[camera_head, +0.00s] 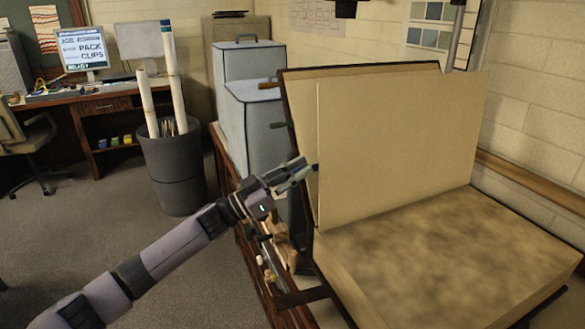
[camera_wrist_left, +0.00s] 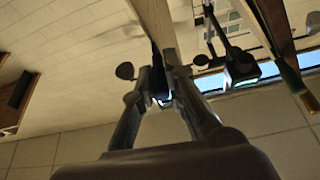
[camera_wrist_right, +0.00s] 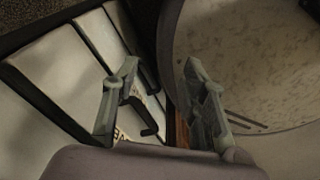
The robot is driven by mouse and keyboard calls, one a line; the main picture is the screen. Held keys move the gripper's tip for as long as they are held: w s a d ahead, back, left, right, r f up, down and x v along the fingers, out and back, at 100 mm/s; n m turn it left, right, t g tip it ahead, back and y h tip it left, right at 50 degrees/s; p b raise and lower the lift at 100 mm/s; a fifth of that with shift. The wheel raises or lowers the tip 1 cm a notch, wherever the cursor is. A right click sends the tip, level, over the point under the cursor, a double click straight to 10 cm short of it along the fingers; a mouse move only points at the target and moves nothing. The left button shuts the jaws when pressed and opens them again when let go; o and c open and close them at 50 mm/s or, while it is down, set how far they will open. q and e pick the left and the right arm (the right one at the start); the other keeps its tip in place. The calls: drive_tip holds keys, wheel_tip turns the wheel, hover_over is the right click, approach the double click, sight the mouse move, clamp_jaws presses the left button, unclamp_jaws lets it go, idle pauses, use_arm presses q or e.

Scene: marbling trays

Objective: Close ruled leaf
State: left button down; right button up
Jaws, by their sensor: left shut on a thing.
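A big book-like stack with a dark back cover (camera_head: 284,100) stands open on a wooden stand. Its front beige leaf (camera_head: 400,150) stands nearly upright, above a mottled brown flat block (camera_head: 450,245) at the lower right. No ruling shows on the leaf's visible face. My right gripper (camera_wrist_right: 160,90) shows only in the right wrist view, open and empty.
A dark bin (camera_head: 173,165) with rolls is further left. A round speckled surface (camera_wrist_right: 250,60) lies near my right gripper.

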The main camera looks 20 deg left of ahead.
use_arm(q)
drive_tip(key=s+d+f+m+g+h+b, duration=0.1)
drive_tip(key=s+d+f+m+g+h, duration=0.4)
drive_tip(key=s+d+m, duration=0.65)
drive_tip(key=shift+s+d+f+m+g+y+b, duration=0.3)
drive_tip(key=shift+d+f+m+g+y+b, duration=0.45)
drive_tip(key=shift+f+m, duration=1.4)
drive_tip(key=shift+s+d+f+m+g+y+b, duration=0.5)
drive_tip(key=shift+f+m+y, duration=0.4)
drive_tip(key=shift+f+m, duration=1.2)
drive_tip(key=shift+s+d+f+m+g+y+b, duration=0.15)
drive_tip(key=shift+d+f+m+g+y+b, duration=0.55)
drive_tip(key=shift+f+m, duration=1.45)
drive_tip(key=shift+a+f+n, duration=0.2)
drive_tip(key=shift+f+n, duration=0.25)
drive_tip(key=shift+f, duration=0.05)
drive_tip(key=c, duration=1.7)
unclamp_jaws()
drive_tip(key=shift+o, duration=0.5)
drive_tip(key=shift+r, duration=0.1)
drive_tip(key=v, duration=1.2)
